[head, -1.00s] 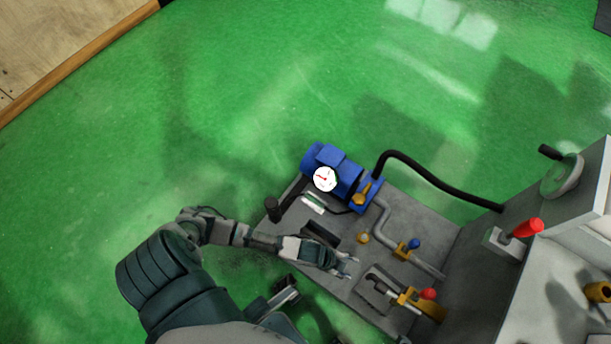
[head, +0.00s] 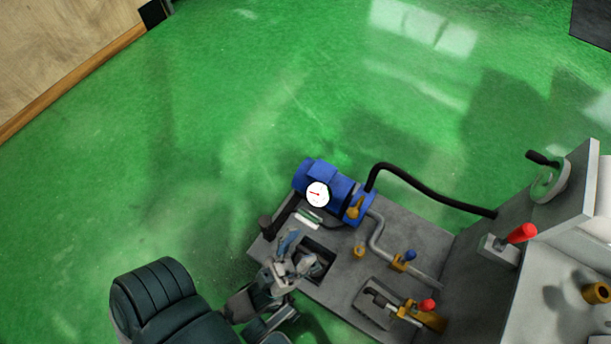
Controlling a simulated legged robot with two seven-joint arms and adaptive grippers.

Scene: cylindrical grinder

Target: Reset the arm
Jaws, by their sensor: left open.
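My left arm comes in from the bottom left, with its dark ribbed upper section lowest in the picture. My left gripper (head: 297,256) is over the near left part of the grey machine base (head: 342,262), by a dark rectangular opening (head: 320,258). It is open and I see nothing held in it. Its fingers are partly foreshortened, and I cannot tell whether they touch the base. My right gripper is not in view.
A blue motor (head: 328,187) with a white gauge (head: 318,194) stands behind the gripper. A black hose (head: 425,196) arcs right to the grinder body. A red-knobbed lever (head: 521,234) and a handwheel (head: 550,182) are at right. Green floor (head: 180,150) is clear at left.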

